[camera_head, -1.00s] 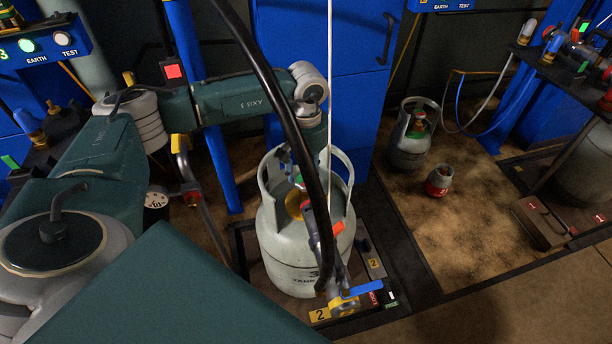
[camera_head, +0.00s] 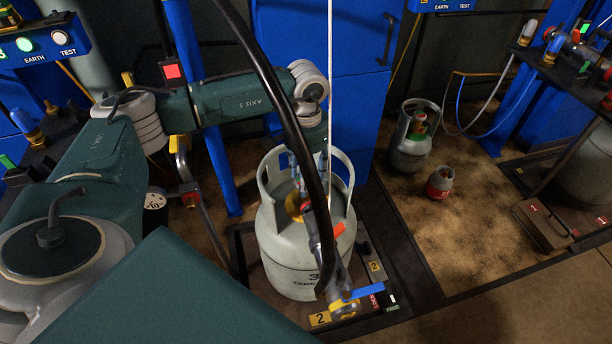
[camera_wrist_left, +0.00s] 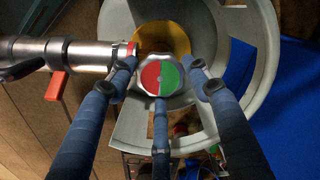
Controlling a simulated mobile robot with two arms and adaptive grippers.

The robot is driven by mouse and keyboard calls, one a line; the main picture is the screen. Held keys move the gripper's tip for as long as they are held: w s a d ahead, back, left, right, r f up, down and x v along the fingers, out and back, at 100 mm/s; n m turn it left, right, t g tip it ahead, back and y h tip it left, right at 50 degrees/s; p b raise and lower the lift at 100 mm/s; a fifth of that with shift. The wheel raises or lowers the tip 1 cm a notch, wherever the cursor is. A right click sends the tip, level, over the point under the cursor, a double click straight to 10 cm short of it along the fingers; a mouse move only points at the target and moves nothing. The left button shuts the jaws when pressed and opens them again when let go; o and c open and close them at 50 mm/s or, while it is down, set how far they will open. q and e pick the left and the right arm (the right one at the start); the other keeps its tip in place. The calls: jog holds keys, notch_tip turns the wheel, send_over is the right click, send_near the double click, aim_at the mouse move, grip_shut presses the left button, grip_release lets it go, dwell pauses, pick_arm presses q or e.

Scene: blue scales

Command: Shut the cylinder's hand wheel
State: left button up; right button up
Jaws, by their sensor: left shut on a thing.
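The grey gas cylinder (camera_head: 290,250) stands upright on a low platform, inside its pale collar guard. Its hand wheel (camera_wrist_left: 160,77), with a silver rim and a half red, half green top, sits in the middle of the left wrist view. My left gripper (camera_wrist_left: 163,72) has blue jointed fingers around the wheel, on its left, right and lower sides, and is shut on it. In the head view, my left gripper (camera_head: 298,178) reaches down into the collar, and a black hose partly covers it. The wheel is hidden there. My right gripper is not in view.
A silver connector with a red lever (camera_wrist_left: 57,85) joins the valve beside the wheel. The black hose (camera_head: 285,110) crosses in front of the cylinder. A blue-handled valve (camera_head: 362,292) is at the platform's front. Two smaller cylinders (camera_head: 408,155) (camera_head: 440,182) stand to the right on bare floor.

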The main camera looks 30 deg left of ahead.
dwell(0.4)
pick_arm(q)
jog(key=o, duration=1.2)
jog(key=shift+c, duration=0.2)
notch_tip(320, 180, up, 12)
